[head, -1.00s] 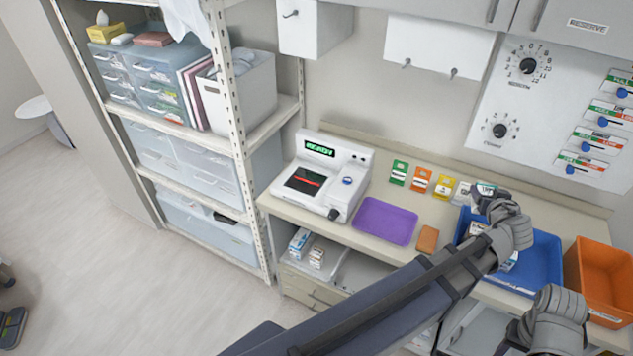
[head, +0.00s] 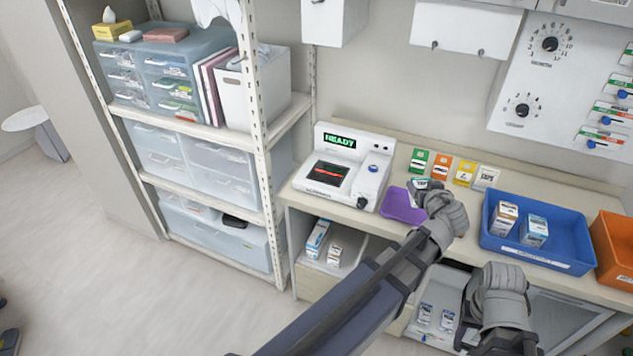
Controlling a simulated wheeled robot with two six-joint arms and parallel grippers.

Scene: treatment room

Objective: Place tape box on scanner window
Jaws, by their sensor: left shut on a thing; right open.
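The scanner (head: 345,165) stands on the counter with a lit green READY display. Its dark window (head: 327,173) shows a red line and has nothing on it. My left gripper (head: 424,190) is shut on a small white box, the tape box (head: 420,184), held over the purple mat, to the right of the scanner. The gripper hides much of the box. My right gripper (head: 497,285) is low in front of the counter, and its fingertips are hard to make out.
A blue tray (head: 545,255) holds two boxes, and an orange bin (head: 612,250) stands at right. Shelving (head: 262,150) stands left.

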